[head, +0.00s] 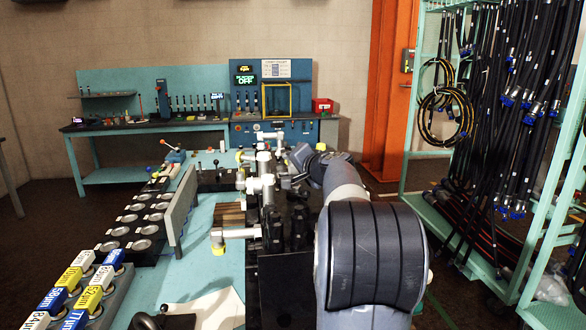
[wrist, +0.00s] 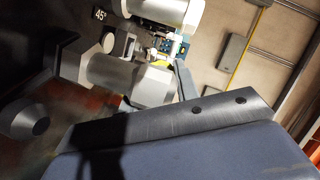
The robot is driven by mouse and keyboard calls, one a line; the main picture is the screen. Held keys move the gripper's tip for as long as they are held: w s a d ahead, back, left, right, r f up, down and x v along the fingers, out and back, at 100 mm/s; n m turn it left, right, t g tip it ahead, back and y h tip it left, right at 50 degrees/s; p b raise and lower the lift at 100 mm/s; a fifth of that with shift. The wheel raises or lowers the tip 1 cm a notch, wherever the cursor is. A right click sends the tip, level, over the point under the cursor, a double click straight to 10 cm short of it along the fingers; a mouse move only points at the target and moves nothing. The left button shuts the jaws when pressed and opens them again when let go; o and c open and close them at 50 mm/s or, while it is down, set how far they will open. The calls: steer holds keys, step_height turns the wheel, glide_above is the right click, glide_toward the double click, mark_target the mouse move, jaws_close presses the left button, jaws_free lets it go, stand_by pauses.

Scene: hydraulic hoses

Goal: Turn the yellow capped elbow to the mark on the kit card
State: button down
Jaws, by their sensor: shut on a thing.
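My gripper (head: 300,162) is at the row of metal fittings on the bench in the head view, largely hidden by my own arm. In the wrist view a dark jaw (wrist: 190,122) crosses the lower part, beside a silver elbow fitting (wrist: 112,75) with a hex nut. The gripper is shut on this fitting; the grip itself is mostly hidden. A bit of yellow shows behind the fitting, and a "45°" label (wrist: 99,14) is at the upper left. Another elbow with a yellow cap (head: 219,250) points left in the head view. I cannot read the kit card's mark.
Other silver fittings (head: 262,185) stand close to my gripper on dark mounts. A pale sheet (head: 222,312) lies at the front. A hose rack (head: 490,120) stands right.

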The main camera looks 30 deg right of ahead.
steer(key=shift+f, duration=0.25)
steer(key=c, duration=1.1)
jaws_free()
steer(key=shift+a+r, duration=0.1)
steer(key=b+v, duration=0.3)
steer(key=v, duration=0.7)
steer(key=shift+s+r, duration=0.15)
steer(key=shift+s, duration=0.25)
